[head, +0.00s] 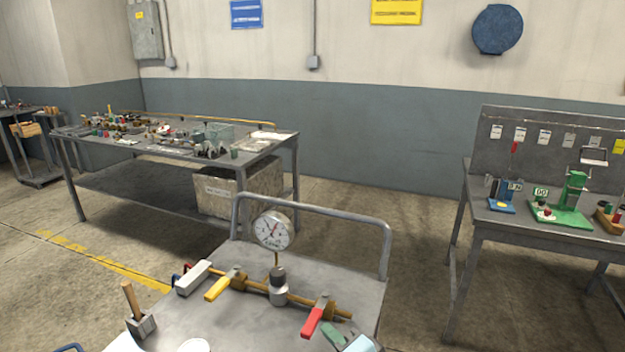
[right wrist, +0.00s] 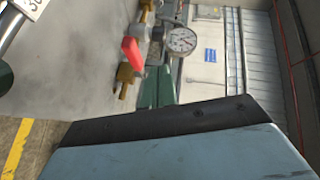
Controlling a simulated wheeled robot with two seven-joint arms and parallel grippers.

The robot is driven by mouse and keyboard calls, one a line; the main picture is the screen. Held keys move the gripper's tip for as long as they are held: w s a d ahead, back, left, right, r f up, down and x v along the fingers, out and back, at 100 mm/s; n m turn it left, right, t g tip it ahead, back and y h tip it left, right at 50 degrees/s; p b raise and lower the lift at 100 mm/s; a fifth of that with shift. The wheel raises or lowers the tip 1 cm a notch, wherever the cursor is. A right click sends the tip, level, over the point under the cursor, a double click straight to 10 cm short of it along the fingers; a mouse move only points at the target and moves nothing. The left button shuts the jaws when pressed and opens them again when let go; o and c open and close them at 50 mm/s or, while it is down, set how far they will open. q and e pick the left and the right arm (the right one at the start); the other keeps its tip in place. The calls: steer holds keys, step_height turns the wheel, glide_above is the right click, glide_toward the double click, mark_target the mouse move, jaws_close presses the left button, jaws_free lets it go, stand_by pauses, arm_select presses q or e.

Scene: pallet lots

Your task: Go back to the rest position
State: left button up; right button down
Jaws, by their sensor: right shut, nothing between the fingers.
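My right gripper (head: 329,330) shows at the bottom of the head view, with green fingers and part of a pale blue body. It is shut and empty, beside the red-handled valve (head: 318,315) on the cart. In the right wrist view its green fingers (right wrist: 158,88) lie together beyond the pale blue, black-edged body. From that view I cannot tell whether they touch the valve. My left gripper is not in view.
The cart (head: 350,285) carries a brass pipe with a pressure gauge (head: 273,230), a yellow-handled valve (head: 224,284) and a wooden-handled tool (head: 137,312). A cluttered bench (head: 110,150) stands back left, another workbench (head: 530,230) at right. Open floor lies between them.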

steer(key=s+d+f+n+g+h, duration=0.35)
steer(key=s+d, duration=0.25)
steer(key=s, duration=0.3)
steer(key=s+d+f+n+g+h, duration=0.2)
steer(key=s+d+n+g, duration=0.15)
steer(key=s+d, duration=0.45)
steer(key=s+d+f+n+g+h, duration=0.2)
steer(key=s+d+n+g+h, duration=0.15)
steer(key=s, duration=0.75)
step_height(320, 180, down, 24)
steer(key=s, duration=0.1)
steer(key=s+d+f+g, duration=0.2)
steer(key=s+d+f, duration=0.1)
steer(key=s+f, duration=1.3)
steer(key=shift+s+d, duration=0.15)
steer(key=shift+s, duration=0.25)
steer(key=shift+f+n, duration=0.1)
steer(key=shift+n, duration=0.15)
